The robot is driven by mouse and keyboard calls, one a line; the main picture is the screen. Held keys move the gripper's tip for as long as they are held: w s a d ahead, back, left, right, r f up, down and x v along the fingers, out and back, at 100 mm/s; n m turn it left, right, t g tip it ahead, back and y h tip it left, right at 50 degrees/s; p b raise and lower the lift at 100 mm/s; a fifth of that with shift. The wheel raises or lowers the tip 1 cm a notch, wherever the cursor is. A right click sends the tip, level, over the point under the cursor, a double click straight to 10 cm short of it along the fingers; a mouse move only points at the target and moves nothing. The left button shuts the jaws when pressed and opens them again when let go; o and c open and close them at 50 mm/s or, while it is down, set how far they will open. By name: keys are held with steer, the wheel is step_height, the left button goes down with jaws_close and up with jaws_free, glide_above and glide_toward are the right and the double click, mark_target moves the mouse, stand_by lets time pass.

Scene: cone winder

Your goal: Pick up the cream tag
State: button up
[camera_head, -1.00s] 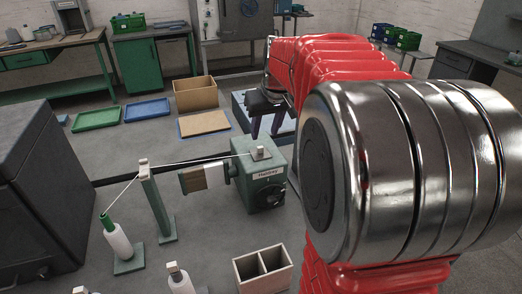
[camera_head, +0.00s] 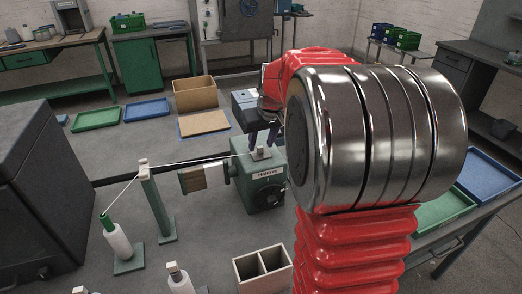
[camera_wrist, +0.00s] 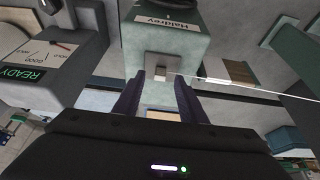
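A small cream block, the likeliest cream tag (camera_head: 258,152), sits on top of the green "Haldrey" winder head (camera_head: 252,180). A thin white thread runs to it. In the wrist view the small block (camera_wrist: 160,73) shows between and just ahead of my fingertips. My gripper (camera_wrist: 160,80) is open, with its dark purple fingers one on each side of the block's line. I cannot tell whether they touch it. In the head view my gripper (camera_head: 263,138) shows just above and behind the block, partly hidden by my red arm.
A thread post (camera_head: 155,205) and a white-bodied spool (camera_head: 118,240) stand left of the winder. A two-compartment wooden box (camera_head: 262,266) is in front. An open cardboard box (camera_head: 195,94) and green (camera_head: 97,117) and blue (camera_head: 147,110) trays lie behind. A display reading READY (camera_wrist: 22,76) is close on the left.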

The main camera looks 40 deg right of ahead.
steer(key=shift+x, duration=0.75)
steer(key=shift+c, duration=0.5)
steer(key=c, duration=0.7)
